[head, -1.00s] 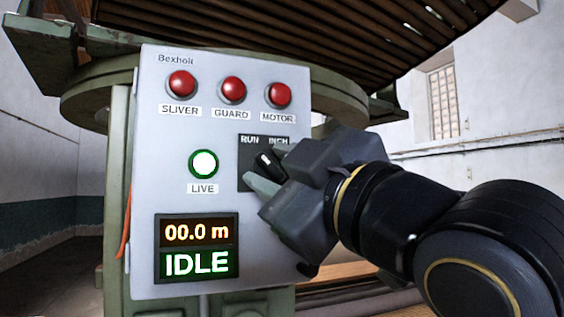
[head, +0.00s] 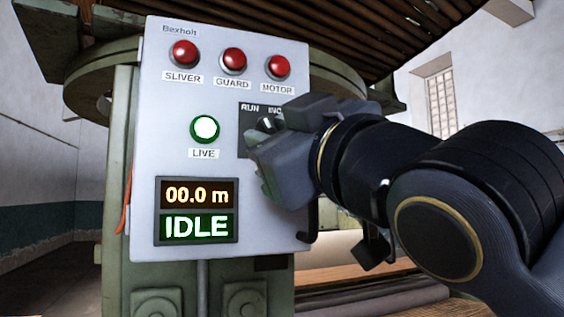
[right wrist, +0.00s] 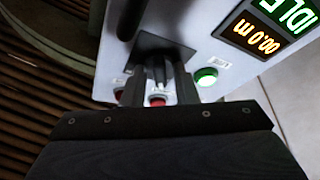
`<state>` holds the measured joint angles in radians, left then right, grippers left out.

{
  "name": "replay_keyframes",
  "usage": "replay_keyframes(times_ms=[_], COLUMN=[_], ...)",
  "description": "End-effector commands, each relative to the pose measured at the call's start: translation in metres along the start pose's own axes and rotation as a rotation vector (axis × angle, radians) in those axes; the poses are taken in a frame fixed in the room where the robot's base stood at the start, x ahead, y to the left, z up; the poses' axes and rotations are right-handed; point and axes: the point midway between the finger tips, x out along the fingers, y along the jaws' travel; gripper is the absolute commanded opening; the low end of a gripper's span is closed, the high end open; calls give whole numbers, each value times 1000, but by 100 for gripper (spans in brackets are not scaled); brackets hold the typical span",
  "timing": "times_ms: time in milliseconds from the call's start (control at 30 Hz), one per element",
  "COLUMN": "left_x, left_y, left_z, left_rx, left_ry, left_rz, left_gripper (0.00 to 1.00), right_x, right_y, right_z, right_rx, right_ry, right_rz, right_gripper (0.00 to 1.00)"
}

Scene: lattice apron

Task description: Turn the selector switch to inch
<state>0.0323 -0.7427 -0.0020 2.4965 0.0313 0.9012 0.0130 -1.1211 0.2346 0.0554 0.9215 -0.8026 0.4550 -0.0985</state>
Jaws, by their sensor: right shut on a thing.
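The selector switch (head: 266,123) is a dark knob with a light mark on a black plate labelled RUN at left and INCH at right. The end of INCH is covered by my right gripper (head: 262,137). That gripper reaches in from the right and is shut on the knob. The right wrist view shows the knob (right wrist: 160,72) between the two dark fingers. The mark seems to lean to the upper left, towards RUN, but the fingers hide much of the knob. My left gripper is not in view.
The pale panel (head: 226,90) carries red SLIVER (head: 184,53), GUARD (head: 233,60) and MOTOR (head: 278,67) lamps. The green LIVE lamp (head: 205,129) glows, and the display (head: 196,211) reads 00.0 m and IDLE. An orange cable (head: 126,200) runs along the panel's left edge.

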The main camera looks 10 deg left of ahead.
Motion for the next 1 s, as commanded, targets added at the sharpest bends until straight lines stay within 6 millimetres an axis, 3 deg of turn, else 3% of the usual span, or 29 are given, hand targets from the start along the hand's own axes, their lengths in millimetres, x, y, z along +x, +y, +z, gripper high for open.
replay_keyframes(times_ms=[33, 100, 400, 1000], left_x=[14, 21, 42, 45], left_y=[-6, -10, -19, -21], left_z=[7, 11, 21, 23], left_rx=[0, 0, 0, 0], left_ry=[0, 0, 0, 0], left_rz=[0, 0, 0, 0], left_gripper=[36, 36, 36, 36], right_x=[-2, -2, 0, 2], right_y=[-6, -6, -6, -5], right_z=[6, 6, 2, -3], right_rx=[39, 100, 363, 885], right_ry=[2, 2, 0, -2], right_rz=[16, 42, 151, 368], right_gripper=[4, 4, 4, 3])
